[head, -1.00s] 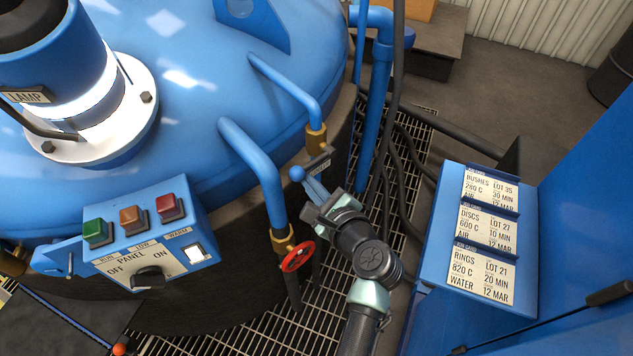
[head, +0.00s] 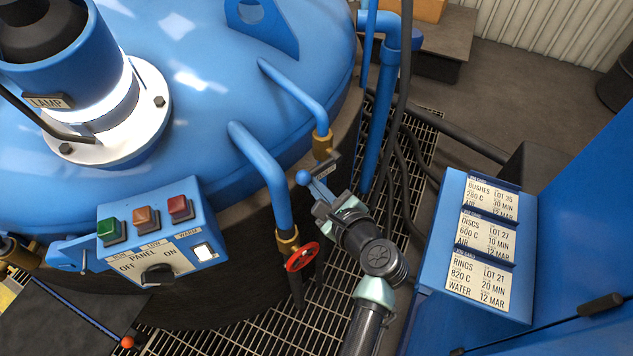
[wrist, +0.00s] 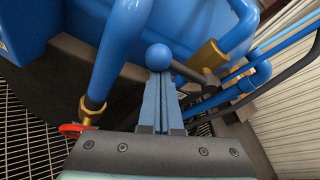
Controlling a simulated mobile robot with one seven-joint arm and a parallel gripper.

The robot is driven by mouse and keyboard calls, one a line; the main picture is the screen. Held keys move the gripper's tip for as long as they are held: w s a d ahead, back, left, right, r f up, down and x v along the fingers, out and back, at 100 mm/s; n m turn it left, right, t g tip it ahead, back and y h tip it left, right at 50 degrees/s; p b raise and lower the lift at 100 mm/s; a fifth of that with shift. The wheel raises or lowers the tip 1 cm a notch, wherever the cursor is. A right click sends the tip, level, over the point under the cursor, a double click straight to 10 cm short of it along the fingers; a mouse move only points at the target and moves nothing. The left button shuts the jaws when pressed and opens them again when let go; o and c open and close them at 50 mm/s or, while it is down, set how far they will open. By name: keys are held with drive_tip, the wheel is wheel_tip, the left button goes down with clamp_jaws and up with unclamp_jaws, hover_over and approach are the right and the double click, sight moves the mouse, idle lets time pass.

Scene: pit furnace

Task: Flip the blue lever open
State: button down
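The blue lever's round blue knob (head: 303,177) sits at the end of a dark arm from a brass valve (head: 322,144), beside the furnace's right edge. My gripper (head: 314,186) reaches up to the knob from the lower right. In the wrist view, the blue knob (wrist: 159,57) shows whole just beyond the tips of my two fingers (wrist: 160,85). The fingers lie side by side, with only a thin line between them, and look shut. The knob is not between them; I cannot tell whether the tips touch it. The dark lever arm (wrist: 193,75) runs right from the knob.
A red handwheel (head: 302,257) on a blue pipe (head: 262,165) is left of my gripper. A button panel (head: 160,235) stands at left. Dark hoses (head: 405,150) hang behind the lever. A blue card rack (head: 482,245) stands at right.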

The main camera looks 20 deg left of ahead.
sight(320, 167)
drive_tip(key=shift+r, duration=0.25)
drive_tip(key=r+m+g+p, duration=0.1)
drive_tip(key=p, duration=0.2)
drive_tip(key=r+m+g+y+p, duration=0.1)
drive_tip(key=r+m+p, duration=0.1)
drive_tip(key=p, duration=0.2)
drive_tip(key=w+r+m+g+p, duration=0.1)
drive_tip(key=r+p, duration=0.1)
drive_tip(key=p, duration=0.1)
drive_tip(key=shift+d+m, duration=0.15)
drive_tip(key=shift+m, duration=0.25)
drive_tip(key=w+r+m+g+y+b, duration=0.1)
drive_tip(key=m, duration=0.1)
drive_tip(key=w+d+r+m+g+y+b, duration=0.1)
drive_tip(key=m, duration=0.1)
drive_tip(key=w+d+m+g+y+b, duration=0.1)
drive_tip(key=w, duration=0.1)
drive_tip(key=shift+d+r+m, duration=0.2)
drive_tip(key=shift+r+m, duration=0.2)
drive_tip(key=shift+w+d+r+b, duration=0.1)
drive_tip(key=shift+w+r+b, duration=0.1)
drive_tip(key=shift+b, duration=0.2)
drive_tip(key=shift+f, duration=0.1)
